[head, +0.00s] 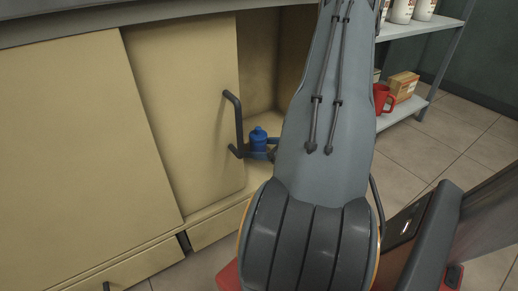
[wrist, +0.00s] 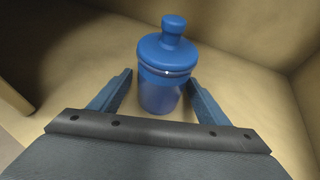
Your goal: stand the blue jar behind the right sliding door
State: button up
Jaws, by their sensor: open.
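The blue jar (wrist: 163,75) stands upright on the cabinet's inner floor, with a knobbed lid. In the head view the blue jar (head: 258,139) shows in the opening, partly hidden by my arm. My gripper (wrist: 158,92) is open, with one finger on either side of the jar and gaps visible beside it. In the head view only a bit of my gripper (head: 262,154) shows near the jar. The right sliding door (head: 190,100) is slid left, its dark handle (head: 237,120) just left of the jar. The compartment's right part is open.
Cabinet walls (wrist: 240,25) rise behind and to the right of the jar. A metal shelf (head: 404,108) with a red mug (head: 383,98) and a small box (head: 403,86) stands at the right. Drawers (head: 215,225) lie below the opening.

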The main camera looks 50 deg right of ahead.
jog(key=p+v, duration=0.4)
jog(key=v, duration=0.8)
jog(key=shift+f+p, duration=0.1)
jog(key=shift+p, duration=0.3)
